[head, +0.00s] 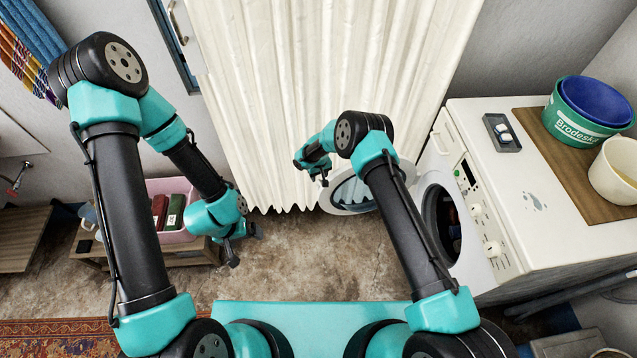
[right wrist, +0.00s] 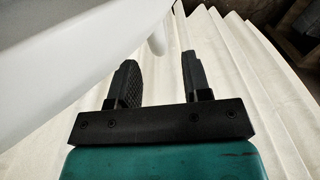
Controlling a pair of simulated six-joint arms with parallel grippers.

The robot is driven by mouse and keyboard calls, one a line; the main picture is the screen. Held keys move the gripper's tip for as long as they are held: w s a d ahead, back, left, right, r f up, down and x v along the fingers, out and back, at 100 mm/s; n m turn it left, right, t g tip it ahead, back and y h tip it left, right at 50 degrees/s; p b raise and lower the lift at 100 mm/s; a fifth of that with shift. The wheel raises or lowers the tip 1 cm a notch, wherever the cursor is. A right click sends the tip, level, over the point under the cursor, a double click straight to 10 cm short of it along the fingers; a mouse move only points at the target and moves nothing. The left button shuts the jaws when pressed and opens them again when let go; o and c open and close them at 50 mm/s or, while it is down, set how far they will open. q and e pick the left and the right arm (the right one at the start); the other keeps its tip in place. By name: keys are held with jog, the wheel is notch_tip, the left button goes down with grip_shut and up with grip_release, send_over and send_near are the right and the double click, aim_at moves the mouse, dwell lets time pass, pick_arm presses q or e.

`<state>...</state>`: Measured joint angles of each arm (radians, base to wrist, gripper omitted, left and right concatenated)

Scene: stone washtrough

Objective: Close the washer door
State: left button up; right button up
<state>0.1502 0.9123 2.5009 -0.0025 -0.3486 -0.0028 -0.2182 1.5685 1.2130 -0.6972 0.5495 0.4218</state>
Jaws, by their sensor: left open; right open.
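The white washer (head: 484,235) stands at the right with its round opening (head: 441,222) uncovered. Its door (head: 338,203) is swung open, with a white rim and a glass middle partly hidden behind my right arm. My right gripper (head: 316,176) is open and empty at the far left edge of the door. In the right wrist view a white curved surface (right wrist: 70,45), likely the door rim, lies beside the open fingers (right wrist: 158,78); contact is unclear. My left gripper (head: 244,244) is open and empty, low at the left, away from the washer.
A pleated cream curtain (head: 300,70) hangs behind the door. A pink crate (head: 180,232) with bottles stands on a low wooden stand near my left gripper. A green tub (head: 580,128) and a cream bucket (head: 615,170) sit on the washer. Floor between is clear.

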jog(key=shift+f, duration=2.95)
jog(key=shift+c, duration=0.2)
grip_shut()
